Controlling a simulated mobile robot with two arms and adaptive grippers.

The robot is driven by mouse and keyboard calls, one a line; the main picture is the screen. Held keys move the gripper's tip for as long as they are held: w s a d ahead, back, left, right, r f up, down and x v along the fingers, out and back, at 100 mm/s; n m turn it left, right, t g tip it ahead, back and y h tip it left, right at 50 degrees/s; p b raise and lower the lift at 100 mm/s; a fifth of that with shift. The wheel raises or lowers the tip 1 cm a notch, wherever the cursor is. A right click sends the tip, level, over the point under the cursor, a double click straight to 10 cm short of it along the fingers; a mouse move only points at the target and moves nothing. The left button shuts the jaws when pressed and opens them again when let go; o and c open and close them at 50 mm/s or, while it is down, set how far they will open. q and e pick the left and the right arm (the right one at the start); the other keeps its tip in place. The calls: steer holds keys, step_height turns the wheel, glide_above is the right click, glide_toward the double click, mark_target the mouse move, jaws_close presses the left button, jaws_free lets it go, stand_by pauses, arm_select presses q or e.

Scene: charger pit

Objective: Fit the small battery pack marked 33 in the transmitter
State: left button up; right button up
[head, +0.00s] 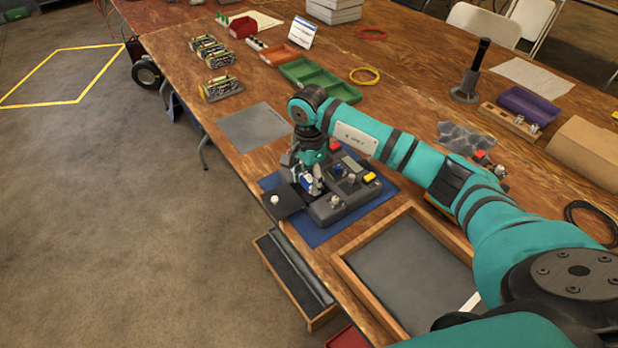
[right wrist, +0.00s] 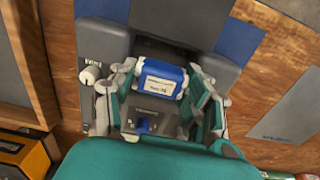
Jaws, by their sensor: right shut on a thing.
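The transmitter (head: 330,208) is a dark grey unit with knobs, a small screen and a yellow and a red part. It lies on a blue mat (head: 311,236) near the table's left edge. My right gripper (head: 312,188) points down over its left part. In the right wrist view the gripper (right wrist: 160,88) is shut on the small blue battery pack (right wrist: 163,72), with a finger at each side. The pack has a white label too small to read. Its lower side is hidden, so I cannot tell whether it touches the transmitter. My left gripper is out of view.
A wooden-framed tray (head: 405,270) lies close to the right of the mat. A grey pad (head: 254,126), green trays (head: 318,78) and several battery packs (head: 221,88) are farther back. The table edge is close on the left.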

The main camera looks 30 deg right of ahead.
steer(key=shift+f+b, duration=0.65)
steer(key=shift+f, duration=0.2)
steer(key=o, duration=1.3)
steer(key=shift+s, duration=0.1)
step_height(320, 180, up, 12)
steer(key=shift+f, duration=0.1)
